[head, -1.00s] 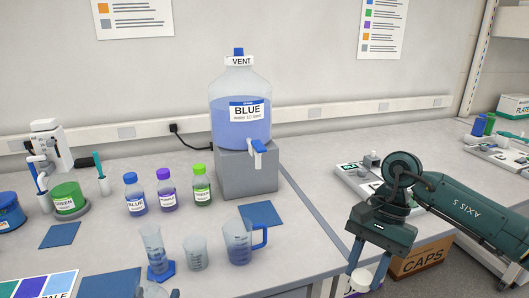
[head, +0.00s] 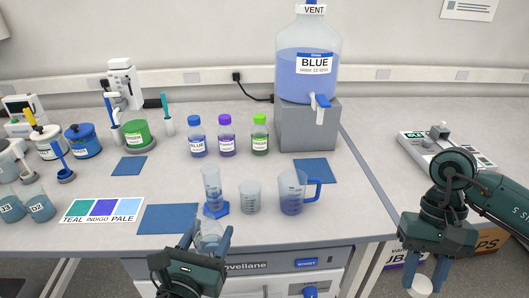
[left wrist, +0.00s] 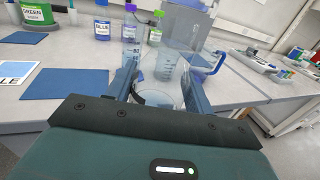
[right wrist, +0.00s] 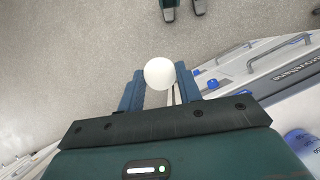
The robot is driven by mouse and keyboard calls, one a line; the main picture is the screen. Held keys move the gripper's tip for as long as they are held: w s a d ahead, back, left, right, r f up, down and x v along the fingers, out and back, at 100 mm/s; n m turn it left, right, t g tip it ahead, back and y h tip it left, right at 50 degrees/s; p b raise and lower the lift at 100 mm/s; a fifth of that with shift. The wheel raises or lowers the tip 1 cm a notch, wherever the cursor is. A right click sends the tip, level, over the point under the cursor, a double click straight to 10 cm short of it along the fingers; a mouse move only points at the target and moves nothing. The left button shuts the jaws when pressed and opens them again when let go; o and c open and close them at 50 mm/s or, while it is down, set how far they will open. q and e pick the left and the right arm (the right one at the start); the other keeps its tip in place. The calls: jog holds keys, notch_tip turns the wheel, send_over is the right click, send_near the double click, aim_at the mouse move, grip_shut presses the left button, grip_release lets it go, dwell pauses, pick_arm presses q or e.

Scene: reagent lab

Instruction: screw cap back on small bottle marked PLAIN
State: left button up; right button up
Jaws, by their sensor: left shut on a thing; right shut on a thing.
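My left gripper (head: 208,238) is shut on a small clear bottle (head: 208,233) in front of the bench edge. The bottle also shows between the fingers in the left wrist view (left wrist: 162,90); no PLAIN marking can be read on it. My right gripper (head: 425,272) points down at the right, off the bench. It is shut on a round white cap (head: 421,286), which also shows between the fingertips in the right wrist view (right wrist: 159,73). Cap and bottle are well apart.
A measuring cylinder (head: 212,188), a beaker (head: 250,197) and a blue-handled jug (head: 292,193) stand just behind the left gripper. Blue, purple and green capped bottles stand farther back. A blue mat (head: 168,219) lies left of the gripper. Floor lies below the right gripper.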

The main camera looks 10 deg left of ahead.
pick_arm(q)
jog(key=shift+d, duration=0.1)
jog(key=w+d+m+g+h, duration=0.1)
jog(key=d+m+g+h, duration=0.1)
jog(key=d+m+h, duration=0.2)
jog(key=w+d+r+m+g+h, duration=0.1)
jog(key=d+m+g+h, duration=0.1)
jog(key=d+m+h, duration=0.2)
jog(key=d+h, duration=0.3)
jog(key=d, duration=0.3)
jog(key=shift+w+h, duration=0.25)
jog(key=shift+h, duration=0.05)
jog(key=shift+d, duration=0.1)
pick_arm(e)
jog(key=w+a+r+m+t+y, duration=0.1)
jog(key=a+r+m+y, duration=0.1)
jog(key=a+r+m, duration=0.6)
jog(key=w+a+r+m+t+y, duration=0.1)
jog(key=a+r+m, duration=0.6)
jog(key=a, duration=0.9)
jog(key=shift+w+r+m+t+y, duration=0.25)
jog(key=shift+r+m+t+y, duration=0.15)
jog(key=shift+r+t+y, duration=0.4)
jog(key=shift+d+f, duration=0.1)
jog(key=shift+f, duration=2)
